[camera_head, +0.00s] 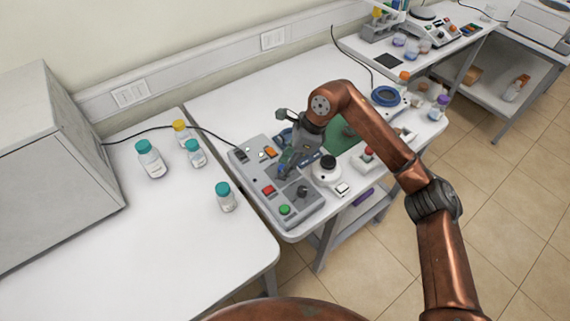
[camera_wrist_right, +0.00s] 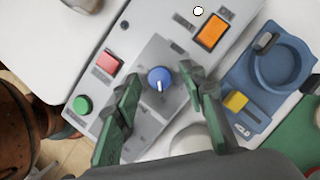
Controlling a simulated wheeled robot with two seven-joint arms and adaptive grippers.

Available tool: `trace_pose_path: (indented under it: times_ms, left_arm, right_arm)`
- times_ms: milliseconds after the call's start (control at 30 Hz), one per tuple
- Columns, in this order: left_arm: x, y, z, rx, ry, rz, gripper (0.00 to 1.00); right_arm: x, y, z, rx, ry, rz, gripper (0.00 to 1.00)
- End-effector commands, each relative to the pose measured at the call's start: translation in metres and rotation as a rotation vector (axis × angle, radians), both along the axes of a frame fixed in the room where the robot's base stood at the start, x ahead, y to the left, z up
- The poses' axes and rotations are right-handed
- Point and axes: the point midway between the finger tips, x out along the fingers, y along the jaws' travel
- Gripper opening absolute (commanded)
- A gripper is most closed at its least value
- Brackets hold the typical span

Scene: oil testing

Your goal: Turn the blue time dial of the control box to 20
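The grey control box (camera_head: 254,172) lies on the white table in the head view, and its top panel fills much of the right wrist view (camera_wrist_right: 150,25). The round blue time dial (camera_wrist_right: 159,79) has a white pointer mark, which points down in the wrist view. Scale numbers around it are too small to read. My right gripper (camera_wrist_right: 158,84) is above the panel, its green fingers apart on either side of the dial, with visible gaps. The head view shows this gripper over the box (camera_head: 290,160), largely covering the dial area. My left gripper is not in view.
The panel also bears a red button (camera_wrist_right: 109,62), a green button (camera_wrist_right: 82,104) and an orange switch (camera_wrist_right: 212,30). A blue device (camera_wrist_right: 265,70) lies beside the box. Several capped bottles stand to the left, including a teal-capped one (camera_head: 226,199).

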Motion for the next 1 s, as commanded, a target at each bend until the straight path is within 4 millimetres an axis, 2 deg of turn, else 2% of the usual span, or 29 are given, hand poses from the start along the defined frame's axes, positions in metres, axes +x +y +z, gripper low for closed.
trace_pose_path:
  times_ms: [100,200,567,767,1000]
  left_arm:
    - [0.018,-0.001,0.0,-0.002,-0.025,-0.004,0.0]
    - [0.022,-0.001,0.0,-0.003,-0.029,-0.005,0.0]
    - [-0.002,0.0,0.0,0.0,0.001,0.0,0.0]
    - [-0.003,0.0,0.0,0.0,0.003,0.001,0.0]
    - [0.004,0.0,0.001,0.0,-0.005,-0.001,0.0]
  right_arm:
    - [0.0,0.001,0.0,0.0,0.0,0.001,0.38]
    - [0.0,0.001,0.0,0.0,0.0,0.002,0.38]
    - [0.0,0.002,0.0,0.0,0.0,0.002,0.14]
    - [0.0,0.002,0.0,0.0,0.0,0.002,0.0]
    - [0.0,0.001,0.0,0.0,0.0,-0.008,0.0]
